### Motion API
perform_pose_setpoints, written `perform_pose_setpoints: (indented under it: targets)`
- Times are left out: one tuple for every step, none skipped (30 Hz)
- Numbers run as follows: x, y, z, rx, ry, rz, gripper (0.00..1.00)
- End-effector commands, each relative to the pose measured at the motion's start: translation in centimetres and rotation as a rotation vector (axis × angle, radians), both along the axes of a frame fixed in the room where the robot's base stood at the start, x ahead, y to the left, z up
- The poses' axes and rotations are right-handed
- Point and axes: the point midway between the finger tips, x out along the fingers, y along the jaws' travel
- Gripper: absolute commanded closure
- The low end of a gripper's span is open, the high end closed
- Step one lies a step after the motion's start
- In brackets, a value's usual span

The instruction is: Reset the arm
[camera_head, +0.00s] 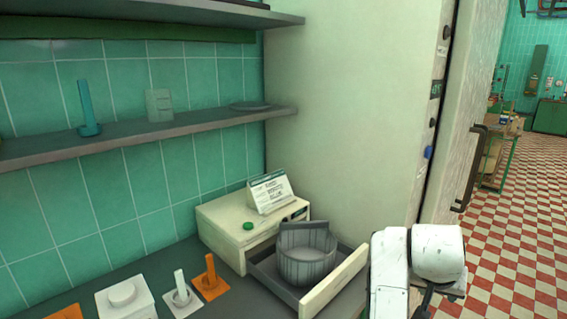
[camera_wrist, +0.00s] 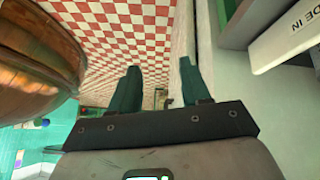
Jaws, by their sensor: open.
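My white arm (camera_head: 435,252) shows at the lower right of the head view, beside the open drawer; its gripper end is out of sight there. In the wrist view my gripper (camera_wrist: 158,84) has its two dark green fingers spread apart with nothing between them. Beyond the fingers are the red and white checkered floor and a pale surface. A large rounded copper-brown vessel (camera_wrist: 38,60) fills the upper left of the wrist view, apart from the fingers.
A cream drawer box (camera_head: 222,229) stands on the counter with its drawer (camera_head: 335,284) pulled out and a grey slatted bucket (camera_head: 306,258) inside. A card (camera_head: 269,192) stands on top. A tall cream cabinet (camera_head: 350,100) stands behind. Checkered floor (camera_head: 520,240) lies open at right.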

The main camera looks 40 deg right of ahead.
Motion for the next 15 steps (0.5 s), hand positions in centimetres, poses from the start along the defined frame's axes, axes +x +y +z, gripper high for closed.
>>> perform_pose_setpoints:
  targets:
    - [0.4, 1.1, -1.5, -0.006, 0.038, 0.088, 0.53]
    - [0.7, 1.7, -2.3, -0.008, 0.056, 0.141, 0.53]
    - [1.2, 2.7, -3.4, -0.006, 0.076, 0.211, 0.53]
    - [1.4, 3.5, -4.3, -0.003, 0.092, 0.265, 0.53]
    - [1.6, 4.4, -5.2, 0.004, 0.108, 0.316, 0.53]
    - [1.8, 5.7, -6.5, 0.015, 0.129, 0.388, 0.53]
    - [1.9, 6.7, -7.5, 0.026, 0.145, 0.442, 0.53]
    - [1.9, 7.7, -8.5, 0.037, 0.160, 0.494, 0.53]
    - [1.8, 9.3, -9.9, 0.058, 0.179, 0.565, 0.53]
    - [1.7, 10.5, -11.0, 0.075, 0.193, 0.617, 0.53]
    - [1.4, 11.8, -12.0, 0.095, 0.208, 0.670, 0.53]
    - [0.9, 13.5, -13.5, 0.125, 0.226, 0.740, 0.53]
    - [0.5, 14.9, -14.5, 0.149, 0.238, 0.790, 0.53]
    - [0.0, 16.3, -15.5, 0.174, 0.249, 0.838, 0.53]
    - [-0.8, 18.1, -16.8, 0.210, 0.262, 0.900, 0.53]
